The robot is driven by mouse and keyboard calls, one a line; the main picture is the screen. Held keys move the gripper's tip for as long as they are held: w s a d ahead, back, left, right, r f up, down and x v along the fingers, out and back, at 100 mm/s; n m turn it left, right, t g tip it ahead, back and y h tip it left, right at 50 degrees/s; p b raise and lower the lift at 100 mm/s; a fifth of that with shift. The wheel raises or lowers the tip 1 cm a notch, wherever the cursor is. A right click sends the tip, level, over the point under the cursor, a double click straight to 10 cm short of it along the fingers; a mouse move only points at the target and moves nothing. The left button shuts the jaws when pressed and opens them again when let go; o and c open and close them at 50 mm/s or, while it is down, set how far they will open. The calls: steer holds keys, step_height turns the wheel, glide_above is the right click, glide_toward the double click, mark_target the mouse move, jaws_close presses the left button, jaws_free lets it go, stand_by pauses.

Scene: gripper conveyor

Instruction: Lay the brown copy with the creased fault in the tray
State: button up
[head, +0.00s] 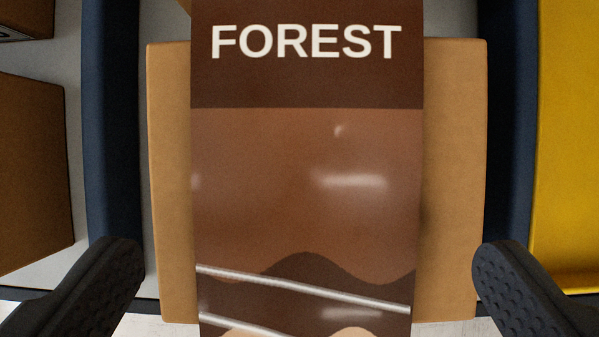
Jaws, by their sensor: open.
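A brown copy (305,150) with the word FOREST in white fills the middle of the head view. Its upper and lower ends are cut off by the frame. Two pale slanting lines cross its lower part, and a few light glints lie on its face. I cannot tell whether the lines are creases. It lies over a tan cardboard-like block (455,180), which shows on both sides of it. My gripper (308,275) is open, with one dark ribbed finger at the lower left and one at the lower right. Neither finger touches the copy. I cannot identify the tray for certain.
Dark blue rails (110,130) run along the left and right. A yellow surface (568,140) lies beyond the right rail. A brown box (32,180) stands at the far left, with part of another above it.

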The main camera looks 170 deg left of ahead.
mark_target(305, 210)
steer(key=shift+x, duration=1.45)
steer(key=c, duration=0.9)
steer(key=shift+r, duration=0.15)
